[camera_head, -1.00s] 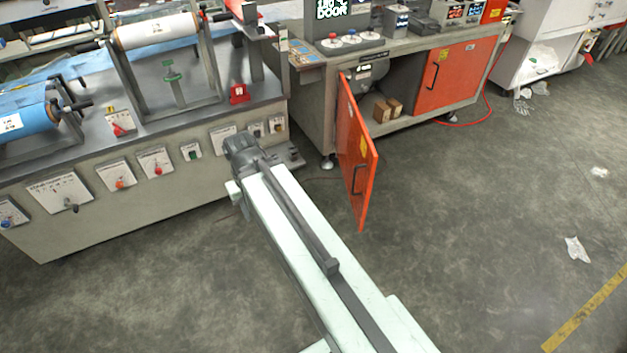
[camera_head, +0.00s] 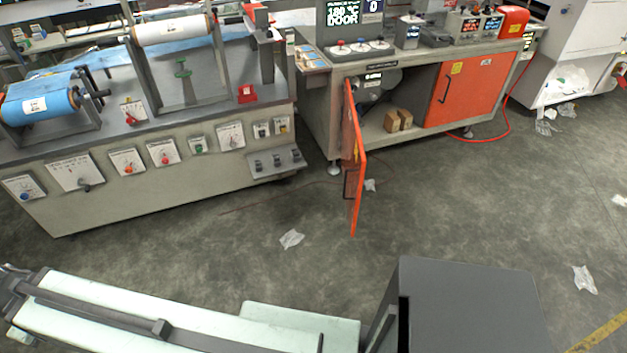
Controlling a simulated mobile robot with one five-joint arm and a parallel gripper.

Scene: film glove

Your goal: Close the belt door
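An orange cabinet door (camera_head: 357,190) stands wide open at the left side of the cabinet under the control bench. It juts out toward me, seen almost edge-on, with a dark handle (camera_head: 348,183) on its left face in the picture. The cabinet opening beside it is uncovered, with two small brown boxes (camera_head: 397,120) on its lower shelf. My arm lies across the lower left, well apart from the door. Its far end runs to the left edge, and my gripper's fingers do not show.
A second orange door (camera_head: 466,87) to the right is shut. A grey machine (camera_head: 150,195) with rollers and knobs stands at the left. A red cable (camera_head: 508,125) and crumpled plastic scraps (camera_head: 291,239) lie on the floor. The floor before the open door is mostly clear.

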